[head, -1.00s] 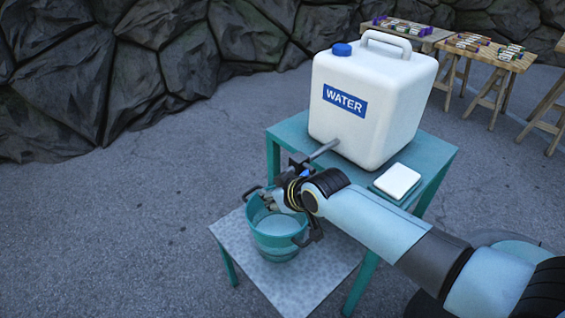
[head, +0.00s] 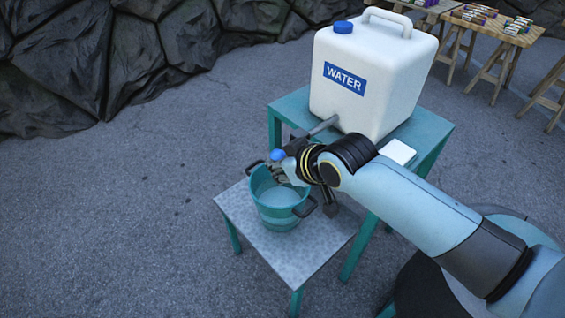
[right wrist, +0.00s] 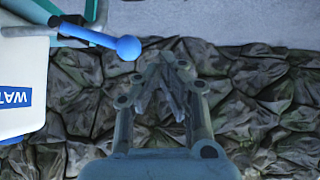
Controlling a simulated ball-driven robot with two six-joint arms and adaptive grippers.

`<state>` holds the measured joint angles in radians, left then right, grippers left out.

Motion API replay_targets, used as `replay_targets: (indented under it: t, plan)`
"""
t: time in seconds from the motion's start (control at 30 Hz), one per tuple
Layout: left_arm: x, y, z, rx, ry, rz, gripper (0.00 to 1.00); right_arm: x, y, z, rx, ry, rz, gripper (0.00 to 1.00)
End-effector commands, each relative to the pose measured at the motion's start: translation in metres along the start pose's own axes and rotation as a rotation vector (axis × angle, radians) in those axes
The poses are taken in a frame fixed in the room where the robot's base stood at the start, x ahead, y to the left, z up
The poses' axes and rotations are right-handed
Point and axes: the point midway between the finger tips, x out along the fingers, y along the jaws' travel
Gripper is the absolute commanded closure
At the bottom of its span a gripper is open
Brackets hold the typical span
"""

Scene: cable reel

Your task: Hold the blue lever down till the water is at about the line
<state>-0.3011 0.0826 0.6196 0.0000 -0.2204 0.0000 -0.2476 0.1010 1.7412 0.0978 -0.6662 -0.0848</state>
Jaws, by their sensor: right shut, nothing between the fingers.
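The white water tank (head: 375,80) has a blue WATER label, and its grey tap pipe (head: 325,126) points down-left. The blue lever shows as a round blue knob (head: 277,155) by my right gripper (head: 279,174). In the right wrist view the lever (right wrist: 126,47) is a blue rod with a ball end, just left of the fingertips, and a small gap shows. The right gripper (right wrist: 170,65) is shut and empty. The teal bucket (head: 281,217) stands upright below and has pale water (head: 281,195) inside. I cannot make out the line. My left gripper is out of view.
The bucket stands on a low grey-topped stand (head: 310,255). The tank stands on a higher teal table (head: 425,135) with a white pad (head: 398,152). Wooden tables (head: 495,45) with small items stand at the back right. Open ground lies left; a rock wall (head: 110,60) lies behind.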

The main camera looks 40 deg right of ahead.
Motion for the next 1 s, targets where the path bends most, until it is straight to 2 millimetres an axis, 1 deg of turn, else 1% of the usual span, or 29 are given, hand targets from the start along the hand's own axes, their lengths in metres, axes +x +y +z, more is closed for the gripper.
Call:
replay_targets:
  t: [0.03,0.1,0.23,1.0]
  plan:
    - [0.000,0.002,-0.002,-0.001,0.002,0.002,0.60,-0.007,-0.002,0.001,0.000,0.001,-0.001,1.00]
    - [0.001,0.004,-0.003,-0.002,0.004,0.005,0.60,-0.014,-0.003,0.000,0.000,0.001,-0.001,1.00]
    - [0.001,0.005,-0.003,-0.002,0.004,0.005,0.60,-0.021,-0.005,0.001,0.000,0.000,-0.001,1.00]
    - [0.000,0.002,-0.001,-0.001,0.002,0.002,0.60,-0.022,-0.005,0.000,0.000,0.001,-0.001,1.00]
